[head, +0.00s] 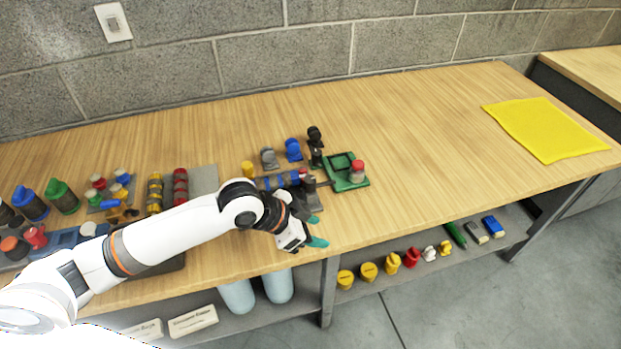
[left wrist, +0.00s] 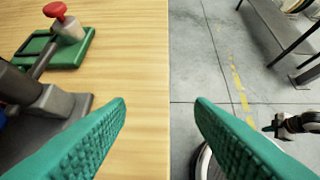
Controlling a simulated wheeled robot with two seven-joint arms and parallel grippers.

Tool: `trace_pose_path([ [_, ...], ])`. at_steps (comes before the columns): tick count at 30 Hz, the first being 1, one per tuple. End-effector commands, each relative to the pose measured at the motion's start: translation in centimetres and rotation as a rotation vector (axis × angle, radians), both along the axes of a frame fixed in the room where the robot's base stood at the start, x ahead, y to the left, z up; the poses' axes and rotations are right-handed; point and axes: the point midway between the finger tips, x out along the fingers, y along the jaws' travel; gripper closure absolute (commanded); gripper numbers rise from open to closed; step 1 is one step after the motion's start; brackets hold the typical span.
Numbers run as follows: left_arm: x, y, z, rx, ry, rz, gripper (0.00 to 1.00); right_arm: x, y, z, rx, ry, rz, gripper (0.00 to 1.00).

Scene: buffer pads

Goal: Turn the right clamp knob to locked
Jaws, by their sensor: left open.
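A red knob (head: 357,165) stands on a grey block on the right part of a green base plate (head: 337,183). The knob also shows at the top left of the left wrist view (left wrist: 56,12). A dark grey clamp stand (head: 314,190) is at the right end of a blue banded cylinder (head: 278,181); I cannot tell its knob's setting. My left gripper (head: 317,231) is open and empty, near the table's front edge, in front of the stand and apart from the red knob. In the left wrist view, its teal fingers (left wrist: 160,112) are spread, with table edge and floor between them.
Blue, grey and black small fittings (head: 292,150) stand behind the cylinder. Colored knobs and cylinders (head: 110,185) crowd the table's left. A yellow mat (head: 545,128) lies far right. The middle right tabletop is clear. A lower shelf (head: 400,275) holds several parts.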

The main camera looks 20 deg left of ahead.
Motion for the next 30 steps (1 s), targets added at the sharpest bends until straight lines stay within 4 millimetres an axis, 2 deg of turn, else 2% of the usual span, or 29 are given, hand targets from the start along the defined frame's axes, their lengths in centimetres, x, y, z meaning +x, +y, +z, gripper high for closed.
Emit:
trace_pose_path([
  [1,1.5,1.7,1.3,0.016,-0.015,-0.001,0.51,0.0,0.0,0.0,0.000,0.000,0.000,1.00],
  [6,4.8,6.4,5.0,-0.001,-0.017,0.040,0.51,0.0,0.0,0.0,0.000,0.000,0.001,1.00],
  [9,6.1,8.8,7.0,-0.019,-0.023,0.083,0.51,0.1,-0.1,0.0,-0.001,-0.001,0.001,1.00],
  [13,6.9,10.6,8.5,-0.041,-0.026,0.121,0.51,0.1,-0.2,0.0,-0.003,-0.002,0.001,1.00],
  [16,7.3,10.8,8.6,-0.049,-0.026,0.131,0.51,0.1,-0.3,0.0,-0.004,-0.002,0.002,1.00],
  [20,7.9,10.0,7.7,-0.052,-0.024,0.129,0.51,0.1,-0.4,0.1,-0.005,-0.002,0.002,1.00],
  [30,11.1,6.5,3.0,-0.051,-0.025,0.129,0.51,0.2,-0.4,0.3,-0.005,-0.002,0.002,1.00],
])
